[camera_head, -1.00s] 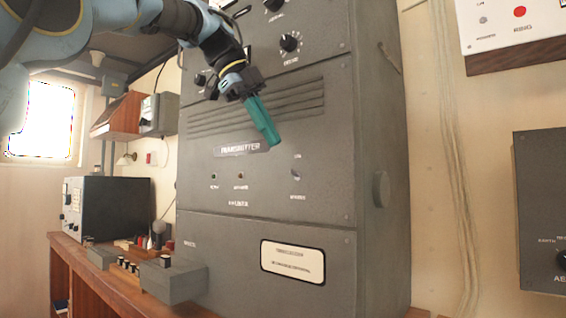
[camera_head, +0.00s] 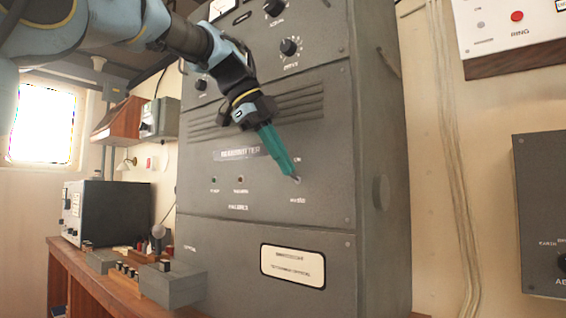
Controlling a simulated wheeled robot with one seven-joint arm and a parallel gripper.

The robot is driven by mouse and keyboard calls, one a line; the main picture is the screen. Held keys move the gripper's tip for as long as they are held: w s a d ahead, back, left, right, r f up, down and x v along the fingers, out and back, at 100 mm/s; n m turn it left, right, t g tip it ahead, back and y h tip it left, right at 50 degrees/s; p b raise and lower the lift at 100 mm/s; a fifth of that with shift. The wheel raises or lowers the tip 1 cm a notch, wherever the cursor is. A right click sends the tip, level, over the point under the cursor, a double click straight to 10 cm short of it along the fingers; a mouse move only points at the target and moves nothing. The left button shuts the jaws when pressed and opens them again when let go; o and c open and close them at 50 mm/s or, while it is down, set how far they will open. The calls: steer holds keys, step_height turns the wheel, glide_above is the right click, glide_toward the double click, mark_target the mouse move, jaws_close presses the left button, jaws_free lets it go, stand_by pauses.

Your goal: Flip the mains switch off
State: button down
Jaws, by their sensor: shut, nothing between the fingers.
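The grey transmitter cabinet (camera_head: 330,200) fills the middle of the view. A small toggle switch (camera_head: 297,180) sits on its middle panel, right of two small round fittings, with a small label reading "ON" above it and a blurred label below. I take it to be the mains switch. My gripper (camera_head: 288,170) has teal fingers that are shut and empty. They point down and right, with the tips at the switch and covering part of it. I cannot tell whether they touch it or which way the lever points.
Knobs (camera_head: 290,47) sit on the upper panel, above the vent slots (camera_head: 305,105). A wooden desk (camera_head: 115,285) at the left carries a dark box (camera_head: 115,208) and small grey units (camera_head: 172,287). Wall boxes (camera_head: 545,210) hang at the right.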

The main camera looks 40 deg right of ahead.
steer(key=shift+s+a+f+h+b, duration=0.15)
steer(key=shift+f+h+b, duration=0.25)
steer(key=shift+b, duration=1)
steer(key=shift+w+a+f+h+b, duration=0.15)
steer(key=shift+h+b, duration=0.35)
steer(key=shift+b, duration=0.9)
steer(key=b, duration=0.2)
steer(key=f+h+b, duration=0.1)
steer(key=b, duration=0.2)
steer(key=shift+s+a+f+m+t+h, duration=0.1)
steer(key=shift+a+m+t+h, duration=0.1)
steer(key=shift+m+t+h, duration=0.1)
steer(key=h+b, duration=0.1)
steer(key=b, duration=0.3)
steer(key=h+b, duration=0.1)
steer(key=b, duration=0.3)
steer(key=shift+s+a+m+h+b, duration=0.1)
steer(key=shift+a+m+h+b, duration=0.2)
steer(key=shift+h+b, duration=0.1)
steer(key=shift+r+p, duration=0.7)
steer(key=shift+r, duration=0.05)
